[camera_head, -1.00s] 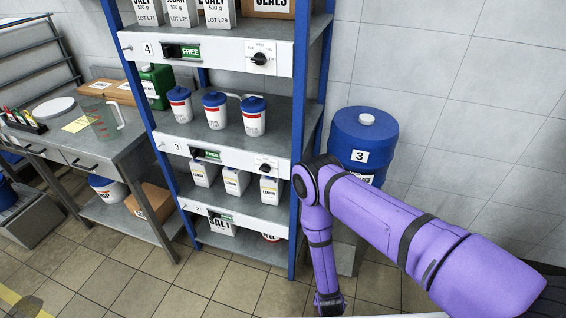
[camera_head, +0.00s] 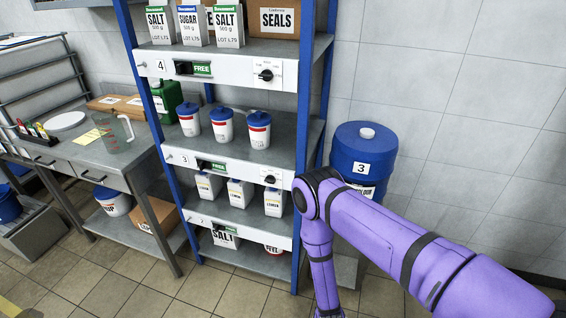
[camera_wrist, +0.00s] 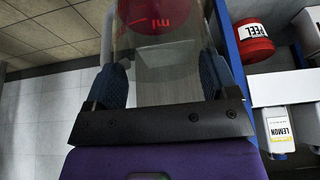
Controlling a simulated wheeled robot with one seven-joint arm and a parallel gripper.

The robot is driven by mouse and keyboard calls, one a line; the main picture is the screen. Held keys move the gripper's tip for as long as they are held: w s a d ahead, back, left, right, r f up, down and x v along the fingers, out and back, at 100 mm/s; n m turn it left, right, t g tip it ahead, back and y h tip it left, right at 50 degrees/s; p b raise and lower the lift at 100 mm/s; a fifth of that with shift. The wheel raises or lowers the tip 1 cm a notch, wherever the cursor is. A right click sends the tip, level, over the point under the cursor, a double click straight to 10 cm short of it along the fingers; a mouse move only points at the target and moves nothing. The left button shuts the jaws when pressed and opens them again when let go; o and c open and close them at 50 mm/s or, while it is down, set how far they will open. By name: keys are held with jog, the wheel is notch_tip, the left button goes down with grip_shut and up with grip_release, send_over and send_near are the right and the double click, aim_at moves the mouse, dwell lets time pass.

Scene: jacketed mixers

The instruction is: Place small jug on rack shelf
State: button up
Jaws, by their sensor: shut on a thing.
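My gripper (camera_wrist: 162,82) is shut on a small clear jug (camera_wrist: 165,55), with a blue-grey finger on each side of it in the wrist view. Red "ml" lettering shows upside down on a red area at the jug's top in that view. The gripper and held jug are out of the head view. The rack (camera_head: 300,130) has blue posts and grey shelves with white label strips numbered 4, 3 and 2. Shelf 4 (camera_head: 235,45) carries salt and sugar packs and a seals box. Shelf 3 (camera_head: 290,140) carries three blue-lidded tubs, with bare room at its right.
A clear jug (camera_head: 112,133) stands on the grey bench (camera_head: 70,155) at left. A blue drum (camera_head: 363,150) marked 3 stands right of the rack. Lemon cartons (camera_head: 240,194) fill much of shelf 2. A red tub (camera_wrist: 255,42) is near the gripper's right.

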jog(key=w+d+r+n, duration=0.1)
jog(key=w+r, duration=0.7)
jog(key=r, duration=0.2)
jog(key=w+d+r+n, duration=0.1)
jog(key=w+d+r, duration=0.1)
jog(key=w+r, duration=0.7)
jog(key=d+r, duration=0.5)
jog(key=r, duration=0.6)
jog(key=w+d+r+n+y, duration=0.1)
jog(key=d+r, duration=0.5)
jog(key=r, duration=0.6)
jog(key=shift+w+d+r, duration=0.15)
jog(key=shift+w, duration=0.05)
